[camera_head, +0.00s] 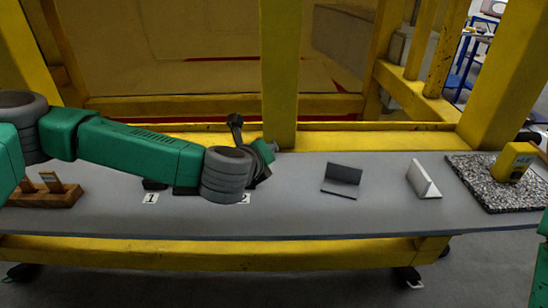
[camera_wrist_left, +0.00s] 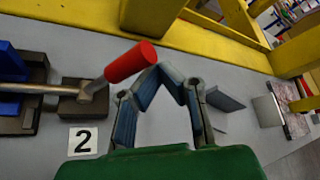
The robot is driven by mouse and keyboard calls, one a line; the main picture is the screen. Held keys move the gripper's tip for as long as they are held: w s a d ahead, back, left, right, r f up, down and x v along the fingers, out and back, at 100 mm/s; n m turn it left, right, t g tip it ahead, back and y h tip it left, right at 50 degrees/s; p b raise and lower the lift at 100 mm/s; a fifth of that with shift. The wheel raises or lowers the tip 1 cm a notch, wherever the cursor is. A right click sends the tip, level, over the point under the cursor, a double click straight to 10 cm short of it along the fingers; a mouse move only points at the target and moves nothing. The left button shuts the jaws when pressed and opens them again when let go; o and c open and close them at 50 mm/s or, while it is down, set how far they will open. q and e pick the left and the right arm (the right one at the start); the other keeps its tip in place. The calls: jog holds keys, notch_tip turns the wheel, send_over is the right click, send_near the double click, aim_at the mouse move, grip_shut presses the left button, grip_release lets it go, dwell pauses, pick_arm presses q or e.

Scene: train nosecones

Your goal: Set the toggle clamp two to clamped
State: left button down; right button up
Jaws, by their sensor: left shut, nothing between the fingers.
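Toggle clamp two shows in the left wrist view as a red-tipped handle (camera_wrist_left: 130,62) on a metal bar, with a dark base block (camera_wrist_left: 85,100) beside the label "2" (camera_wrist_left: 83,141). In the head view my left arm mostly hides the clamp behind the "2" label (camera_head: 244,197). My left gripper (camera_wrist_left: 163,70) is shut and empty, its fingers meeting just right of the red handle's end. Whether they touch it I cannot tell. In the head view the left gripper (camera_head: 262,158) is over the bench near the "2" label. My right gripper is not in view.
The grey bench (camera_head: 300,215) has free room in front. A "1" label (camera_head: 150,198) and a wooden block (camera_head: 45,192) lie left. A dark angled plate (camera_head: 342,177), a white one (camera_head: 422,180) and a yellow device (camera_head: 513,160) on a speckled slab (camera_head: 475,180) stand right.

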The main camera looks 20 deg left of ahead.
pick_arm(q)
jog(key=shift+a+r, duration=0.35)
jog(key=shift+a, duration=0.05)
jog(key=shift+r, duration=0.1)
